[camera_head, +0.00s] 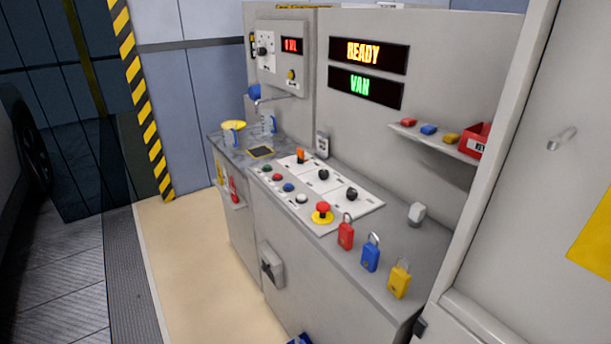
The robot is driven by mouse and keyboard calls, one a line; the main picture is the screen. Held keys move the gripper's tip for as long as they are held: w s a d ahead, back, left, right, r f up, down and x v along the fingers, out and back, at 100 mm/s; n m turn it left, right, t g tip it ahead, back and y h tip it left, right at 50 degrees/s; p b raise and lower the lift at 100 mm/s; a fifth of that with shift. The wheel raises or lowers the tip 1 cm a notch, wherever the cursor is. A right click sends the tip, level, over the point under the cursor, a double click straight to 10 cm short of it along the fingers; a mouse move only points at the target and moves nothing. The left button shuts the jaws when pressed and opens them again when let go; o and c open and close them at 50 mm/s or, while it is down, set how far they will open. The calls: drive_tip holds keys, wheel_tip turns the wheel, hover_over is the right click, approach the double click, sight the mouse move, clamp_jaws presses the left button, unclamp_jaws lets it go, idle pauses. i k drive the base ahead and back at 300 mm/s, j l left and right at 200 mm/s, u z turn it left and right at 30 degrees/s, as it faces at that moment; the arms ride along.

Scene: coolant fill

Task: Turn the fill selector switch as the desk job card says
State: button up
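A grey fill panel (279,55) hangs on the back wall at the upper left. It has a selector-like rotary knob (264,50) on its left, a small red display (292,45) whose text seems to read 0 ML, and a yellow button (291,75) below. The knob's markings are too small to read. No desk job card is clearly readable; a small upright item (322,145) stands on the desk behind the controls, its face unreadable. My gripper is not in view.
The desk panel (374,206) holds coloured buttons, an orange-handled switch and two black knobs (323,174). Red, blue and yellow padlocks (370,253) stand at the right. Signs read READY (362,52) and VAN (360,86). A cabinet door (540,170) fills the right. Floor (200,265) before the desk is clear.

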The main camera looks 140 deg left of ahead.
sight(323, 174)
drive_tip(key=u, duration=3.6)
